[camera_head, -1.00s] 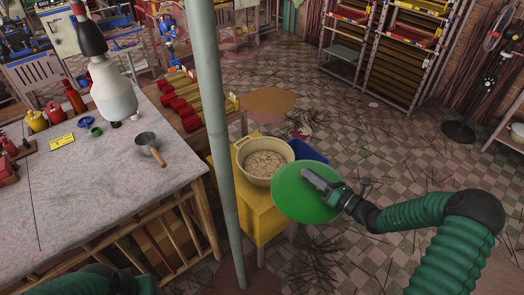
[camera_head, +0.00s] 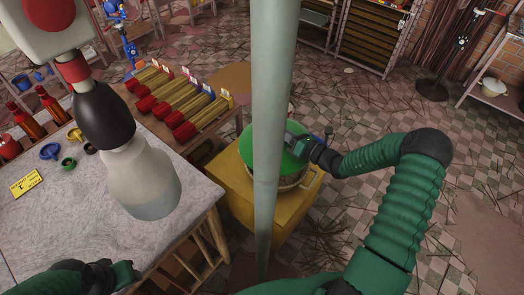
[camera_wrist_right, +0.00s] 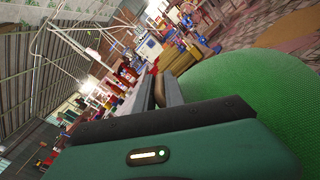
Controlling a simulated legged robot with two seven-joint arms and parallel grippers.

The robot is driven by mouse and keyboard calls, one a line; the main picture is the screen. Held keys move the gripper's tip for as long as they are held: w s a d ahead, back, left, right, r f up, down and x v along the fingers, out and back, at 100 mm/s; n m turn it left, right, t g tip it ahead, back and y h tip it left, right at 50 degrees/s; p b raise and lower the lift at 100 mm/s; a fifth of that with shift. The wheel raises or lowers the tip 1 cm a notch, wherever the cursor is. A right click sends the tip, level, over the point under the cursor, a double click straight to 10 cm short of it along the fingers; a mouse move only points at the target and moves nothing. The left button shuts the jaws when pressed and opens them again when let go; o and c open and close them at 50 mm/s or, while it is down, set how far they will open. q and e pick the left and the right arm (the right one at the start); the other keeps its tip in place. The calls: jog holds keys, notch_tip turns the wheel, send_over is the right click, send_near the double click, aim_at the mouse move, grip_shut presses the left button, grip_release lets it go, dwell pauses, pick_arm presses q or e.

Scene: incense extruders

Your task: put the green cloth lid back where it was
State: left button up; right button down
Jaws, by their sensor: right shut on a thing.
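The green cloth lid (camera_head: 290,160) lies over the mouth of the round basket (camera_head: 292,184) on the yellow stand (camera_head: 232,181). The grey post crosses in front and hides part of both. I cannot tell whether the lid rests fully on the rim. My right gripper (camera_head: 293,143) is at the lid's top, shut on its handle. In the right wrist view the green lid (camera_wrist_right: 245,85) fills the right side, and the gripper fingers (camera_wrist_right: 165,92) close on a small brown piece. My left gripper (camera_head: 125,270) is low over the table's front edge; its jaws are unclear.
The grey post (camera_head: 272,110) stands upright between me and the basket. The pale table (camera_head: 90,215) is at left, with a yellow card (camera_head: 26,184) and small rings. A bench of red-ended incense bundles (camera_head: 172,112) is behind. The tiled floor at right is mostly clear.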

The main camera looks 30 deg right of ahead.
jog(key=f, duration=0.1)
jog(key=s+f, duration=0.1)
jog(key=f, duration=0.2)
jog(key=shift+s+d+f, duration=0.35)
jog(key=shift+s+d, duration=0.05)
jog(key=f, duration=0.4)
jog(key=shift+w+a+f+b, duration=0.2)
jog(key=shift+w+a+b, duration=0.05)
jog(key=shift+a+b, duration=0.1)
jog(key=shift+f, duration=0.15)
jog(key=c, duration=1.5)
grip_release()
jog(key=shift+d+f, duration=0.1)
jog(key=shift+d, duration=0.15)
jog(key=shift+o, duration=0.5)
jog(key=shift+d+f, duration=0.1)
jog(key=shift+d, duration=0.15)
pick_arm(q)
jog(key=shift+s+d+f, duration=0.25)
jog(key=shift+s+d, duration=0.2)
jog(key=shift+s, duration=0.25)
pick_arm(e)
jog(key=v, duration=1.1)
jog(key=shift+s, duration=0.4)
pick_arm(q)
jog(key=shift+a, duration=0.1)
